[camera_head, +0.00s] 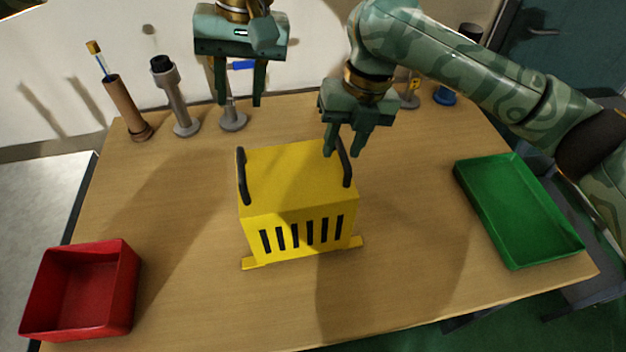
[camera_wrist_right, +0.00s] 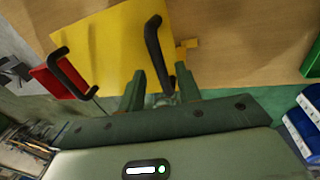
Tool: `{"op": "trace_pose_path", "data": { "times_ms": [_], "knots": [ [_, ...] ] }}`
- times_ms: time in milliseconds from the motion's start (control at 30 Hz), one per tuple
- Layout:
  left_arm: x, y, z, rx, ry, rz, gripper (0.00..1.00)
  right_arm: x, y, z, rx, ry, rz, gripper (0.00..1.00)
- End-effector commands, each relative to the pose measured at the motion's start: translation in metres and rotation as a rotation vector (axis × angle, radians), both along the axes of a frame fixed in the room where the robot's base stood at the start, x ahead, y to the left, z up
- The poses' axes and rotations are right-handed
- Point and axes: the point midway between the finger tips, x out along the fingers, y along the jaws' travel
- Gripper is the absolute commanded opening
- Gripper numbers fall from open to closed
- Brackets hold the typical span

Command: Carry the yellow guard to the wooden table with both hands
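The yellow guard (camera_head: 290,183), a slotted box with two black handles, stands on the wooden table (camera_head: 190,225). My left gripper (camera_head: 239,98) is open and empty, above and behind the guard's left handle (camera_head: 242,177). My right gripper (camera_head: 345,148) is open at the top of the right handle (camera_head: 346,170), partly hiding it. In the right wrist view, the right handle (camera_wrist_right: 154,45) runs toward the space between the spread fingers of my right gripper (camera_wrist_right: 162,90). Contact cannot be told. The yellow guard (camera_wrist_right: 100,45) fills the upper left there.
A red bin (camera_head: 85,290) stands at the table's front left, and a green tray (camera_head: 520,210) at the right. A brown tube holder (camera_head: 127,105) and grey stands (camera_head: 178,98) line the back edge. Bare table lies on both sides of the guard.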

Motion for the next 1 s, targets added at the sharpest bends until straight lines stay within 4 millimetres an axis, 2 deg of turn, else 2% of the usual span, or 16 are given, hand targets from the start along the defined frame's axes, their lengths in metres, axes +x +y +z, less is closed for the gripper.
{"op": "trace_pose_path", "data": {
  "times_ms": [200,433,600,1000],
  "knots": [
    [0.000,0.000,0.000,0.000,0.000,0.000,0.34,0.005,-0.010,0.051,0.001,-0.006,-0.002,0.34],
    [0.000,0.000,-0.001,0.001,0.000,0.000,0.34,0.008,-0.018,0.092,-0.001,-0.002,0.000,0.34],
    [0.000,0.000,-0.001,0.001,0.000,0.000,0.34,0.008,-0.021,0.103,0.000,-0.001,0.000,0.34],
    [0.000,0.000,-0.001,0.001,0.000,0.000,0.34,0.008,-0.021,0.103,0.000,0.000,0.000,0.34]
  ]
}}
